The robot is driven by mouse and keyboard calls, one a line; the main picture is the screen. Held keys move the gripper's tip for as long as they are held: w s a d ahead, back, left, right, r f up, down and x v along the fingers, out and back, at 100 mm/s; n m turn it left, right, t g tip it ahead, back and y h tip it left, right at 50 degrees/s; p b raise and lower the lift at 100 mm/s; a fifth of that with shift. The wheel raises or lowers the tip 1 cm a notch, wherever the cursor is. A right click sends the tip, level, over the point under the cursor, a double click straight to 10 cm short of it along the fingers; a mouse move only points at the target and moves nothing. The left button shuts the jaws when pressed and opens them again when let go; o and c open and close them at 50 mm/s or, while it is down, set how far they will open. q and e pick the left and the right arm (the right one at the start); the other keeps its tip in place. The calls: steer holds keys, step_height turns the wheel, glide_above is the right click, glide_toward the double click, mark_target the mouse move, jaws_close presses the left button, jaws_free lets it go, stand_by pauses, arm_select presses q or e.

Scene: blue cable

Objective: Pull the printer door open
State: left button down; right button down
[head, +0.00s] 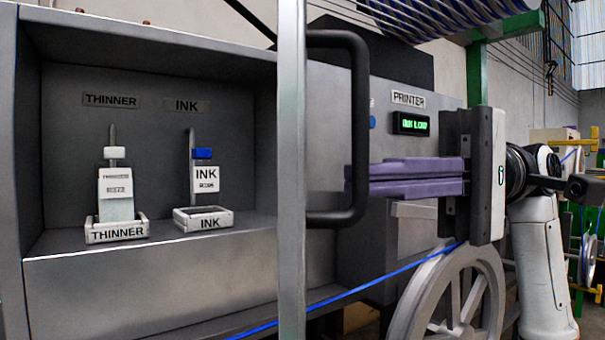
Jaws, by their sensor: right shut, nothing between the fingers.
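The printer door shows its upright grey metal edge (291,120) in the head view, running from top to bottom in front of the cabinet. A black D-shaped handle (362,100) sticks out to the right of this edge. I cannot tell how far the door stands from the cabinet. My right gripper (360,179) comes in from the right, its purple fingers level and shut together with nothing between them. My left gripper is out of view.
The cabinet recess holds a THINNER bottle (116,190) and an INK bottle (205,177) in small white trays. The printer panel has a green-lit display (411,123). A blue cable (375,280) runs low past a grey spoked wheel (410,310) beneath my right gripper.

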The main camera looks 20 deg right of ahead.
steer(key=s+d, duration=0.1)
steer(key=d, duration=1.1)
steer(key=shift+s+d+p, duration=0.3)
steer(key=shift+s, duration=0.05)
stand_by(0.9)
